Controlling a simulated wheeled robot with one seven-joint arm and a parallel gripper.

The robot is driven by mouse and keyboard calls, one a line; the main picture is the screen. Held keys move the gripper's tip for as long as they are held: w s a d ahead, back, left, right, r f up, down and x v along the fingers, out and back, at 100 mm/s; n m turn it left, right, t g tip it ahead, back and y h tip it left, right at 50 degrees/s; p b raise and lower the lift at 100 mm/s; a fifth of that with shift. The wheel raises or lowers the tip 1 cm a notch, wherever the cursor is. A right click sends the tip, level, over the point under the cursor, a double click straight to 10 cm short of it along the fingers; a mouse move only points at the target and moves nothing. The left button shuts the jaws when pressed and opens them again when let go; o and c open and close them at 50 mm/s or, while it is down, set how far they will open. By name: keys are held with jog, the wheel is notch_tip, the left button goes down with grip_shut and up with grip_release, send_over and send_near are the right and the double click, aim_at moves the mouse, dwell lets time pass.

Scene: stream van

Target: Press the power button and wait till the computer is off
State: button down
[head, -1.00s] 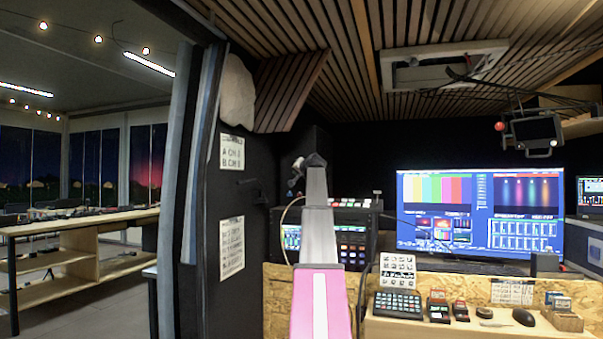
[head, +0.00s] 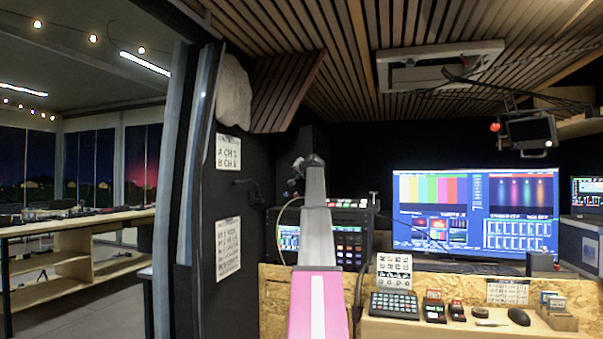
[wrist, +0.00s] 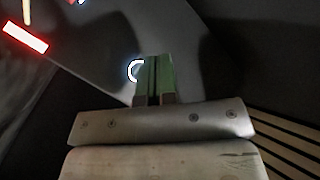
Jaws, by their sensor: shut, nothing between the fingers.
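In the wrist view my gripper (wrist: 156,62) is shut and empty, with its green fingertips together. A glowing white ring (wrist: 132,70), which looks like the power button's light, shows just left of the fingertips on a grey panel. The fingers hide its right part. I cannot tell whether the tips touch the panel. In the head view the large monitor (head: 475,215) is lit with colour bars and video panels. My arm reaches forward in the middle of the head view, and my gripper is hidden there.
A red-lit rectangle (wrist: 25,37) glows at upper left in the wrist view. A rack unit with lit buttons (head: 350,241) stands behind my arm. The wooden desk (head: 455,333) holds a keypad (head: 394,305) and a mouse (head: 518,317). A dark wall panel stands close on the left.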

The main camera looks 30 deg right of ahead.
jog(key=shift+w+d, duration=1.45)
jog(key=shift+d, duration=0.25)
dwell(0.8)
jog(key=shift+w+d, duration=0.25)
jog(key=shift+d, duration=0.05)
jog(key=shift+w+d, duration=0.3)
dwell(0.8)
jog(key=shift+s+a, duration=0.1)
dwell(0.3)
jog(key=shift+s+a, duration=0.5)
jog(key=shift+s+a, duration=0.8)
jog(key=shift+a, duration=0.2)
jog(key=shift+s+a, duration=0.8)
jog(key=shift+a, duration=0.15)
